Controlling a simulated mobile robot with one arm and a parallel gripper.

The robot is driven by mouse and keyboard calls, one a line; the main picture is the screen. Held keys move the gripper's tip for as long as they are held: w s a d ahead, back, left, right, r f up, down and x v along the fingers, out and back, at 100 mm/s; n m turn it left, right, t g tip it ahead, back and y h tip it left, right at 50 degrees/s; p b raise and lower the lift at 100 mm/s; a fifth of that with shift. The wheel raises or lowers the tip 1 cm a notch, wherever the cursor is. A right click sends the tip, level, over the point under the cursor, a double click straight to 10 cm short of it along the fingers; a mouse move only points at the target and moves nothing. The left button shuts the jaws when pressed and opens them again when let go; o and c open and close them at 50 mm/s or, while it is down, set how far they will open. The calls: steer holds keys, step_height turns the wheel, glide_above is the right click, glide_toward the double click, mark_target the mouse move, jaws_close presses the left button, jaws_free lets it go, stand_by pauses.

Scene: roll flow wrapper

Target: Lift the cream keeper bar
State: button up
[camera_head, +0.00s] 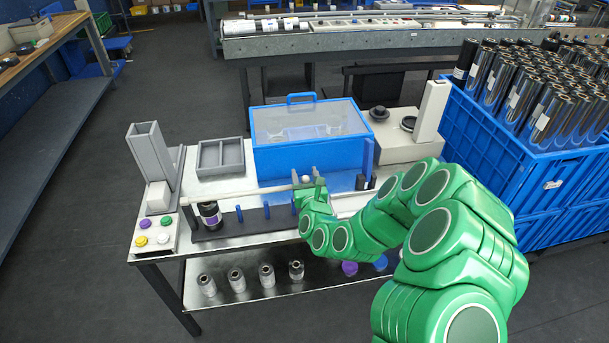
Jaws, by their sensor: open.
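The cream keeper bar (240,194) is a long thin bar. It lies roughly level across the front of the machine on the metal table, from near the grey upright chute at left to my gripper. My gripper (309,185) is green and sits at the bar's right part, in front of the blue machine. It is open. The fingers are small in view and hide part of the bar there, so I cannot tell whether they touch it. A small cream knob (306,179) shows by the fingers.
A blue machine with a clear cover (308,122) stands behind the bar. The grey chute (146,160) and a button box (154,236) are at left. A dark rack with blue pegs (240,216) lies in front. A blue crate of rolls (560,165) is at right.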

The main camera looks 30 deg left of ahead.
steer(key=shift+w+a, duration=0.15)
jaws_close()
stand_by(0.4)
